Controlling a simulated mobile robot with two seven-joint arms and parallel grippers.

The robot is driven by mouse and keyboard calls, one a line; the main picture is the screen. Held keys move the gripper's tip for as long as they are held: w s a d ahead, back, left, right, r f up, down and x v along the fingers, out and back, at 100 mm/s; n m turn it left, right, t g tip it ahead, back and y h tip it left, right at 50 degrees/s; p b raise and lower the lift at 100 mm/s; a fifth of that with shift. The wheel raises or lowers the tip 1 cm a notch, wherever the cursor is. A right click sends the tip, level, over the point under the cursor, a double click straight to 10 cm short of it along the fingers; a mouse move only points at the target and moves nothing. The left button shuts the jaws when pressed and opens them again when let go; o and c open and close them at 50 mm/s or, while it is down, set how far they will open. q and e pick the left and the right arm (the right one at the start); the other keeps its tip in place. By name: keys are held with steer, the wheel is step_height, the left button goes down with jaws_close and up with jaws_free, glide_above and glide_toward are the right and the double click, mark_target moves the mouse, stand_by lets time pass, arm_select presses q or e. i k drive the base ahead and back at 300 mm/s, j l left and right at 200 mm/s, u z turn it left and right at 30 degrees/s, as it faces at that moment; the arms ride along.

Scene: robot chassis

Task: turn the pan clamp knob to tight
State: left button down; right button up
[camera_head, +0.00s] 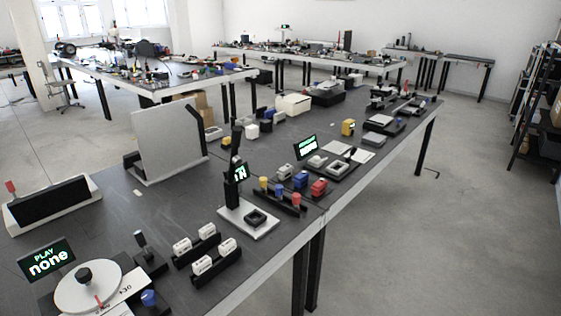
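A round white disc (65,294) with a black knob (84,275) at its centre lies at the near left of the long dark table. A red pointer lies near the disc's front edge, by a white printed card (124,289). A small blue knob (149,298) stands just right of the card. A display (46,260) behind the disc reads "PLAY none". No clamp label is legible, so I cannot tell which knob is the pan clamp knob or its setting. Neither of my grippers is in view.
A black lever (141,242) stands right of the disc. Black racks with white blocks (215,258) and a white-based stand (249,219) with a green display are further right. A grey upright panel (168,141) stands behind.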

mark_target(148, 297)
steer(key=u, duration=1.35)
